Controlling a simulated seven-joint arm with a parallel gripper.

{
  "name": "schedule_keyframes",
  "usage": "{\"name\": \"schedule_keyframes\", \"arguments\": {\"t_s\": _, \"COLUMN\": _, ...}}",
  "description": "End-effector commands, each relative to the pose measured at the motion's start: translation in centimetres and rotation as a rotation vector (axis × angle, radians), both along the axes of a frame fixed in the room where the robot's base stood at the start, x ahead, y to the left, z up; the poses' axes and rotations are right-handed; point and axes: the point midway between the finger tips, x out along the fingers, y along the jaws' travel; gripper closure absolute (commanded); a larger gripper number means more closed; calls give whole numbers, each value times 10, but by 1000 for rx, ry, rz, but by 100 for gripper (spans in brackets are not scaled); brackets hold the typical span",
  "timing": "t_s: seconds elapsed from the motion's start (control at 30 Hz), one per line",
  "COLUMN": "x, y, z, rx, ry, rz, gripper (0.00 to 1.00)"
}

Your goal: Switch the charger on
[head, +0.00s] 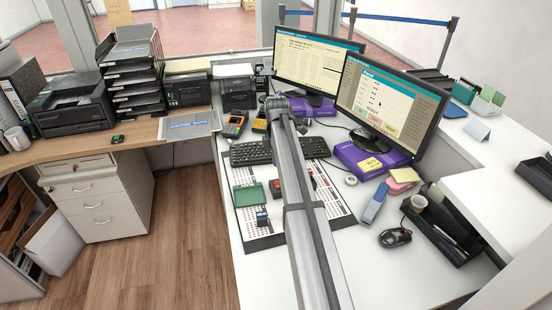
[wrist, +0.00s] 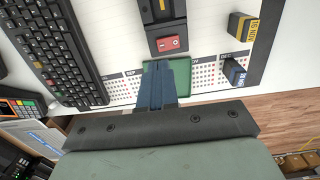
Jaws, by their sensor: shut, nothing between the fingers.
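The charger appears to be the dark block (wrist: 166,22) at the top middle of the wrist view. A red rocker switch (wrist: 170,44) with a small pale mark sits on its near end; I cannot tell which way it is set. In the head view, the red switch (head: 278,186) shows small on the printed mat, left of my arm. My gripper (wrist: 160,66) is shut and empty. In the wrist picture its blue fingertips appear just below the switch, over the green tray, with a gap between tips and switch. In the head view I cannot make out the fingers.
A green tray (wrist: 182,72) lies beside the charger. A blue stamp (wrist: 233,72) and a yellow-labelled stamp (wrist: 243,27) stand to the right. The keyboard (wrist: 52,50) is on the left. Two monitors (head: 385,100) stand behind. The counter's front left is clear.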

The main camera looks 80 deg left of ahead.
Motion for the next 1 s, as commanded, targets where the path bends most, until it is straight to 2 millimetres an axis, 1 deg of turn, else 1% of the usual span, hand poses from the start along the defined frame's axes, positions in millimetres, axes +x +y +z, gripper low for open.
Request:
{"name": "schedule_keyframes", "arguments": {"t_s": 0.1, "x": -4, "y": 4, "z": 1, "rx": 5, "ry": 6, "rz": 6, "gripper": 100}}
{"name": "schedule_keyframes", "arguments": {"t_s": 0.27, "x": -3, "y": 3, "z": -6, "rx": 4, "ry": 6, "rz": 6, "gripper": 100}}
{"name": "schedule_keyframes", "arguments": {"t_s": 0.47, "x": -3, "y": 3, "z": -23, "rx": 3, "ry": 5, "rz": 5, "gripper": 100}}
{"name": "schedule_keyframes", "arguments": {"t_s": 0.8, "x": -3, "y": 3, "z": -59, "rx": 3, "ry": 5, "rz": 5, "gripper": 100}}
{"name": "schedule_keyframes", "arguments": {"t_s": 1.0, "x": -3, "y": 3, "z": -68, "rx": 4, "ry": 5, "rz": 5, "gripper": 100}}
